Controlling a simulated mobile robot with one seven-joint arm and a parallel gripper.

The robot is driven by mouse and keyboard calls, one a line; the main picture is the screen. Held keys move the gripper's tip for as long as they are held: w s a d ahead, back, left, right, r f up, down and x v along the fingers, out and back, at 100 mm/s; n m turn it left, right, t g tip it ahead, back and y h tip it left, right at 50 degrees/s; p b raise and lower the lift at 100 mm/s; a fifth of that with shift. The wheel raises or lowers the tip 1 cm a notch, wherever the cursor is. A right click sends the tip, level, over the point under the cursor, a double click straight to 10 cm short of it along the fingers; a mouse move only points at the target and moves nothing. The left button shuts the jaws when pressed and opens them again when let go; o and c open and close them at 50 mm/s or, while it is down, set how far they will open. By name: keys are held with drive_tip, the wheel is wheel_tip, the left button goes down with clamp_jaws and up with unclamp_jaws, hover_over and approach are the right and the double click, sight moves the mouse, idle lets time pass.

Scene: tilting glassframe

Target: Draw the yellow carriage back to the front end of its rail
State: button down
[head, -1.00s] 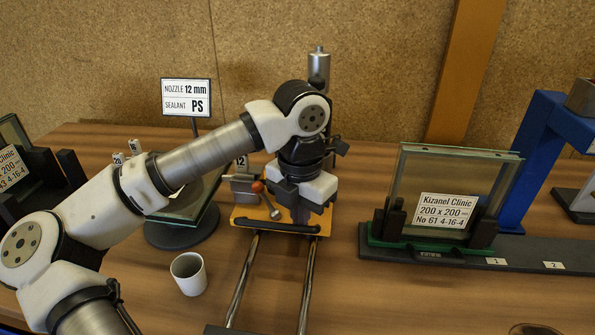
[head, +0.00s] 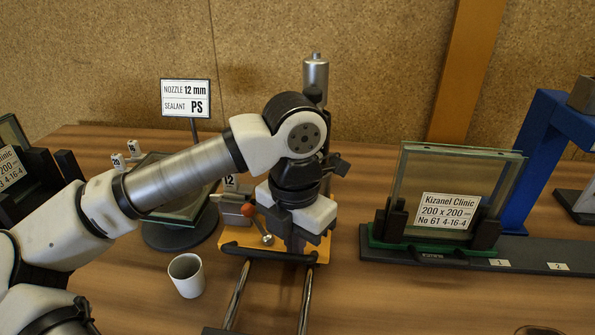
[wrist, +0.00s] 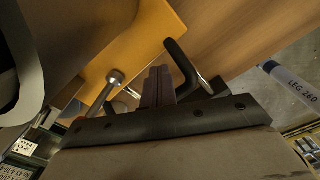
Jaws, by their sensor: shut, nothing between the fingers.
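The yellow carriage (head: 321,249) sits on a rail of two silver rods (head: 306,295) in the head view. A black bar handle (head: 240,249) runs along its front edge. My gripper (head: 296,246) is shut and empty, pointing down over the carriage's front part. In the wrist view the shut fingers (wrist: 158,84) are close beside the black handle (wrist: 182,66), on the side of the yellow plate (wrist: 135,45). Whether they touch the handle is hard to tell. A lever with a red knob (head: 247,210) stands on the carriage, left of my gripper.
A white cup (head: 187,276) stands left of the rail. A round black stand with glass (head: 180,232) is behind it. Right of the rail, a glass unit (head: 450,190) stands in a dark holder. The rods in front of the carriage are clear down to a dark block (head: 215,331).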

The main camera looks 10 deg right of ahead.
drive_tip(key=s+a, duration=0.4)
drive_tip(key=s, duration=0.6)
drive_tip(key=shift+s+a+b, duration=0.2)
drive_tip(key=shift+s+b, duration=0.1)
idle(0.8)
drive_tip(key=shift+w, duration=0.1)
wheel_tip(320, 180, up, 7)
drive_tip(key=w+p, duration=0.1)
drive_tip(key=p, duration=0.2)
drive_tip(key=shift+d, duration=0.2)
idle(0.5)
